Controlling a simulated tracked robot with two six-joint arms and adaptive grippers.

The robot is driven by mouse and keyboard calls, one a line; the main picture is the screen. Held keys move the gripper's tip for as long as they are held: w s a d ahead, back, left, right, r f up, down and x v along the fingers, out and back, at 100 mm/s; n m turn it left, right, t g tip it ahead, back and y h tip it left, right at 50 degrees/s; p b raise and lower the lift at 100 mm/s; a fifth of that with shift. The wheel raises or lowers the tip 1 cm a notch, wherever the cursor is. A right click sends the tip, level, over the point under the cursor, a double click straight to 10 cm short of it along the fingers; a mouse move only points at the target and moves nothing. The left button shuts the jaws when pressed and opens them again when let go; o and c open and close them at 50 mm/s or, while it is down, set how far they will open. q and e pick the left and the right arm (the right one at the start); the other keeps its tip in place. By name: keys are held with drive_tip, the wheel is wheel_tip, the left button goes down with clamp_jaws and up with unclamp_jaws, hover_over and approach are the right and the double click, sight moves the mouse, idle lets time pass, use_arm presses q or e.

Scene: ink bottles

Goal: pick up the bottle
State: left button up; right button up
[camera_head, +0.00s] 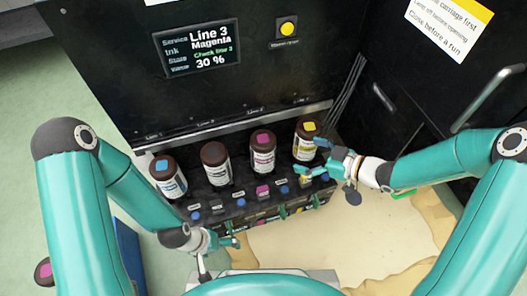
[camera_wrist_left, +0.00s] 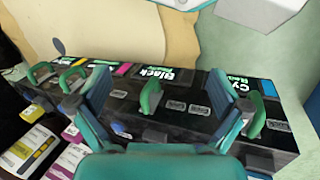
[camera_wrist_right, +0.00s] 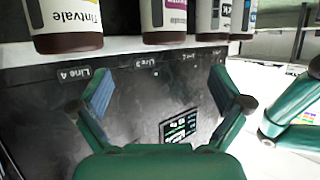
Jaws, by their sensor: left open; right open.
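Several dark-capped ink bottles stand in a row on the machine's ledge in the head view. They are the blue-marked bottle (camera_head: 168,178), the unmarked dark-capped bottle (camera_head: 215,163), the magenta-marked bottle (camera_head: 263,152) and the yellow-marked bottle (camera_head: 306,141) at the right end. My right gripper (camera_head: 313,159) is open beside the yellow-marked bottle, at its lower right; contact cannot be told. In the right wrist view, upside-down bottles (camera_wrist_right: 68,18) show beyond the open fingers (camera_wrist_right: 158,90). My left gripper (camera_head: 230,241) is open and empty below the row; its fingers (camera_wrist_left: 165,98) show in the left wrist view.
In front of the bottles is a black block (camera_wrist_left: 180,122) with green clips and coloured labels. The screen (camera_head: 197,47) reads Line 3 Magenta, 30 %. Another magenta-marked bottle (camera_head: 43,270) is at the far left. A pale sheet (camera_head: 340,238) covers the area below right.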

sight(274, 147)
drive_tip(key=b+x, duration=0.3)
drive_tip(key=x, duration=0.7)
drive_tip(key=shift+a, duration=0.35)
drive_tip(key=b+x, duration=0.2)
drive_tip(key=x, duration=0.3)
drive_tip(key=shift+b, duration=0.4)
drive_tip(key=shift+w+r, duration=0.1)
drive_tip(key=shift+r, duration=0.05)
drive_tip(key=c, duration=1.7)
